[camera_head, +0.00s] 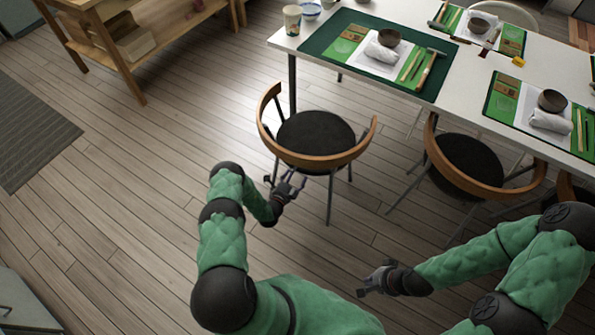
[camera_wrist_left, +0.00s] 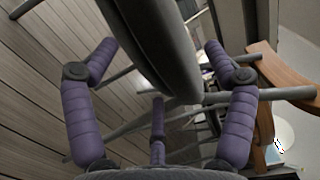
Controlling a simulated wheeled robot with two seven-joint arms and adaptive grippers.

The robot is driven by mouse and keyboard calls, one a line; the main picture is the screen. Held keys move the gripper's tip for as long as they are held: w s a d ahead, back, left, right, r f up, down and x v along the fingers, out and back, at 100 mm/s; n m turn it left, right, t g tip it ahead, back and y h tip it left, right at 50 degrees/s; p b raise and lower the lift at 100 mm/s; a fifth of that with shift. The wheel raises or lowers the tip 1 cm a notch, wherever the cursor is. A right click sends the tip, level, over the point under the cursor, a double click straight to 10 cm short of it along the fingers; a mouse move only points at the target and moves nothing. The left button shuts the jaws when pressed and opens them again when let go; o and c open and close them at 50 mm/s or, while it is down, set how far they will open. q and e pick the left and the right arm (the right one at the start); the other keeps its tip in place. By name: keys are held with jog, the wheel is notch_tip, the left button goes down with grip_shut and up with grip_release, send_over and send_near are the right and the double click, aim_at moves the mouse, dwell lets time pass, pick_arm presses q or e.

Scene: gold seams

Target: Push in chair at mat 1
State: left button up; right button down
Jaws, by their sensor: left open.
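A chair with a round black seat (camera_head: 316,131) and a curved wooden back rail (camera_head: 322,160) stands in front of the table's left end, partly out from it. The place mat (camera_head: 318,42) nearest this chair is dark green, with a bowl, a rolled cloth and tools on it. My left gripper (camera_head: 288,183) is open just below the chair's back rail in the head view. In the left wrist view its purple fingers (camera_wrist_left: 155,85) are spread, with the dark seat (camera_wrist_left: 150,40) between and beyond them. Contact cannot be told. My right gripper (camera_head: 365,284) hangs over bare floor.
A second chair (camera_head: 470,165) stands to the right, partly under the white table (camera_head: 455,85). A cup (camera_head: 292,20) stands at the table's left corner. A wooden shelf bench (camera_head: 130,45) is at the upper left. The floor left of the chair is clear.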

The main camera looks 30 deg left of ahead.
aim_at(298, 170)
pick_arm(q)
jog(key=shift+w+r, duration=0.1)
jog(key=shift+w, duration=1.5)
jog(key=shift+o, duration=1)
jog(key=shift+a+r, duration=0.1)
jog(key=shift+a, duration=0.05)
grip_shut()
jog(key=shift+c, duration=1)
grip_release()
jog(key=shift+d, duration=0.2)
jog(key=shift+f, duration=0.2)
jog(key=shift+s, duration=0.15)
jog(key=s+p, duration=0.2)
jog(key=s, duration=1)
jog(key=shift+a, duration=0.15)
